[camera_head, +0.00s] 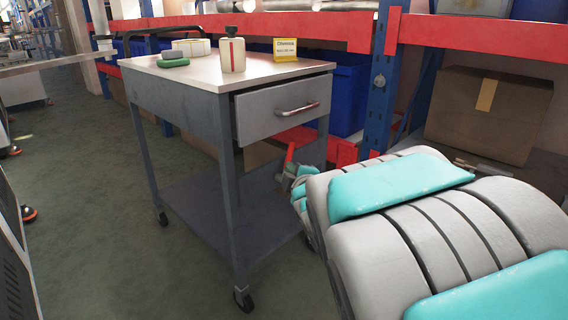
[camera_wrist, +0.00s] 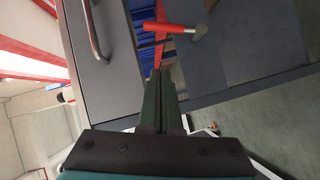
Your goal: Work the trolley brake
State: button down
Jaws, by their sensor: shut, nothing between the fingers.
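The grey trolley (camera_head: 178,102) stands ahead with its drawer (camera_head: 285,108) slightly open; the drawer front also shows in the wrist view (camera_wrist: 105,60). A red lever, likely the brake (camera_head: 289,157), shows at the trolley's right side below the drawer. In the wrist view the red lever (camera_wrist: 168,28) ends in a grey piece, just beyond my fingertips. My gripper (camera_wrist: 160,72) is shut and empty, pointing toward the lever; I cannot tell how near it is. In the head view my arm hides most of the gripper and the trolley's lower right.
A blue-and-red rack (camera_head: 378,85) with a cardboard box (camera_head: 488,115) stands behind. Green floor (camera_head: 100,215) is free at left.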

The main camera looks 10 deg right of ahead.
jog(key=p, duration=0.8)
send_near(288, 156)
jog(key=w+a, duration=0.2)
jog(key=w, duration=0.4)
jog(key=shift+w+d+f, duration=0.2)
jog(key=shift+w+d, duration=0.2)
jog(key=shift+d, duration=0.1)
